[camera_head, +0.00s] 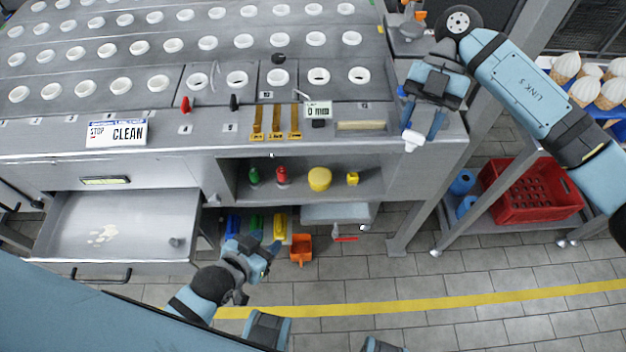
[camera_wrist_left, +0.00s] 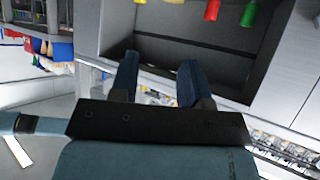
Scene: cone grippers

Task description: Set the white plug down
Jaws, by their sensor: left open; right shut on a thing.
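The white plug (camera_head: 413,140) is between the fingertips of my right gripper (camera_head: 422,132). That gripper is shut on it and points down at the right end of the workbench's front ledge. The plug is in front of the grey surface; I cannot tell whether it touches it. My left gripper (camera_head: 266,244) is open and empty, low in front of the bench's lower shelf. Its two fingers also show apart in the left wrist view (camera_wrist_left: 160,82).
The bench top (camera_head: 150,60) holds rows of white rings. An open drawer (camera_head: 120,225) juts out at left. The shelf holds green, red and yellow items (camera_head: 319,179). A red crate (camera_head: 530,190) stands at right, with ice-cream-like cones (camera_head: 565,68) above it.

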